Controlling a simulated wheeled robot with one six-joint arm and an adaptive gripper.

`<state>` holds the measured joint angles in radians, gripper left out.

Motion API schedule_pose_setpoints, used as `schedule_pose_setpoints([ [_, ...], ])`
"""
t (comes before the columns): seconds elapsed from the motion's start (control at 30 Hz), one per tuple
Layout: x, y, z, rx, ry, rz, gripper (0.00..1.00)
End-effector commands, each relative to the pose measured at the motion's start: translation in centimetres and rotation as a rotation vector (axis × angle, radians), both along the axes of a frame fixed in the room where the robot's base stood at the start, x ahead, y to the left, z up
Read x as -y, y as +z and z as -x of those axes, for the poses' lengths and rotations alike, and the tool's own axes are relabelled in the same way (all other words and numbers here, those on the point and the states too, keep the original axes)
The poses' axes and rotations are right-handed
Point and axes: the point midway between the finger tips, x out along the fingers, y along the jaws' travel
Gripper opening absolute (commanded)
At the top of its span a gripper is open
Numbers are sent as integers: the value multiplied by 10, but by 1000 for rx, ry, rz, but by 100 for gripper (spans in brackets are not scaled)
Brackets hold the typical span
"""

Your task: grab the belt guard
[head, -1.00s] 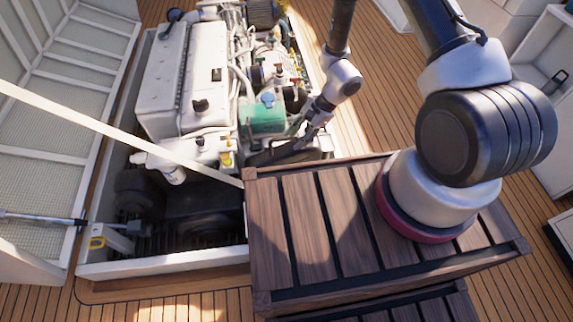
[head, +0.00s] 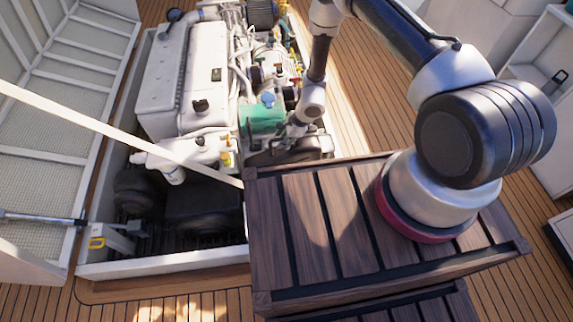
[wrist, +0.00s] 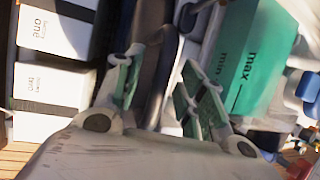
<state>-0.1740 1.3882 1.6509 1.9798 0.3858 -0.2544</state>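The belt guard appears to be the dark curved piece (head: 290,152) at the near end of the engine, beside the green tank. My gripper (head: 294,132) reaches down over it from above and partly hides it. In the wrist view, my gripper (wrist: 163,92) has its two green-padded fingers spread apart. A dark grey bar-like part (wrist: 153,75), likely the guard, runs up between the fingers. I cannot tell whether either pad touches it.
The green tank (head: 262,118), marked max and min, stands close by the gripper. The white engine (head: 180,80) is behind it. Labelled white boxes (wrist: 50,95) show in the wrist view. A wooden slatted platform (head: 335,225) lies in front. A pale strut (head: 120,135) crosses left.

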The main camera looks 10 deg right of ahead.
Motion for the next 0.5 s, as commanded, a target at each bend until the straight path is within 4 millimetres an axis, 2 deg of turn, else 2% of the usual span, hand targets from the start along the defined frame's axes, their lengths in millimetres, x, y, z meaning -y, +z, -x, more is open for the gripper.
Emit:
schedule_pose_setpoints([
  [0.27,-2,-3,-1,1,0,0,40],
  [0.4,-2,-3,-1,1,0,0,14],
  [0.5,-1,-3,-1,1,0,0,0],
])
